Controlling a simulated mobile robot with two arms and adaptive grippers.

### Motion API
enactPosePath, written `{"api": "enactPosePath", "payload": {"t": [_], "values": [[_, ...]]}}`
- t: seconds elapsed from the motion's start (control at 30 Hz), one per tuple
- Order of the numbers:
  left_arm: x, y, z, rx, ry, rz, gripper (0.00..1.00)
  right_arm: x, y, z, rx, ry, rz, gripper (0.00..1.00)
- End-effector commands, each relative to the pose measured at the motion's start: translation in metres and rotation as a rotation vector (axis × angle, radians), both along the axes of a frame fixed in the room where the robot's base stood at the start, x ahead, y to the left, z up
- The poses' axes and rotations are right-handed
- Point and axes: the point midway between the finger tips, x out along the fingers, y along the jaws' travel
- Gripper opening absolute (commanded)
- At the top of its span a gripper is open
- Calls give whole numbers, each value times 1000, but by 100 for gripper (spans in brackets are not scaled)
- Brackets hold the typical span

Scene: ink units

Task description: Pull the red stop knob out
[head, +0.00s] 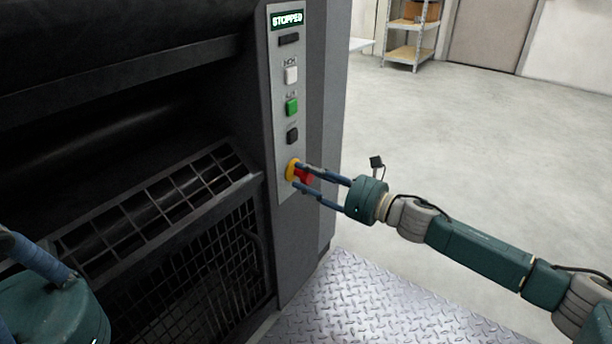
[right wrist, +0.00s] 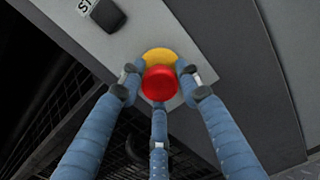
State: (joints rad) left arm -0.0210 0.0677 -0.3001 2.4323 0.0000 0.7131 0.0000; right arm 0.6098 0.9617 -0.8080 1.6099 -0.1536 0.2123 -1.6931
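The red stop knob (head: 304,177) sits on a yellow collar (head: 292,169) at the bottom of the grey control panel. In the right wrist view the red knob (right wrist: 160,83) is near the middle, with the yellow collar (right wrist: 158,56) behind it. My right gripper (head: 297,178) reaches in from the right, its blue fingers around the knob. In the right wrist view its fingers (right wrist: 159,80) are spread, one on each side and one below, with small gaps to the knob. My left gripper (head: 38,258) shows only partly at the lower left; its fingertips are out of frame.
Above the knob the panel (head: 273,70) holds a display (head: 287,20) reading STOPPED, a white button (head: 291,75), a green button (head: 291,107) and dark buttons. A black grille guard (head: 160,205) lies left of the panel. Open floor (head: 450,130) lies to the right.

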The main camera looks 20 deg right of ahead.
Motion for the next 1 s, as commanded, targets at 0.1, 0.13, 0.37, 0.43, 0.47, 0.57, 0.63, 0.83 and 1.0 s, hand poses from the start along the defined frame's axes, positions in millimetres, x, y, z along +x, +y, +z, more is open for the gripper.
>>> {"api": "enactPosePath", "payload": {"t": [0.1,0.13,0.37,0.43,0.47,0.57,0.63,0.83,1.0], "values": [[1,0,-1,1,2,0,0,0,-1,-1,-1,1,-1,51],[1,0,-1,1,3,0,0,0,-1,-1,-1,1,-1,51],[2,0,-2,0,9,2,0,-1,-1,0,-1,1,-1,51],[2,0,-2,0,8,2,0,-3,-3,-1,-1,1,-2,51],[2,0,-2,0,7,1,0,-5,-5,-1,0,2,-2,51],[1,0,-2,1,6,0,0,-16,-13,-2,-1,3,-2,51],[1,0,-2,1,5,0,0,-26,-21,-3,-2,6,-2,51],[1,0,-1,1,4,0,0,-55,-43,-4,-2,7,-3,51],[1,0,-1,1,4,0,0,-75,-59,-3,-1,6,-3,51]]}}
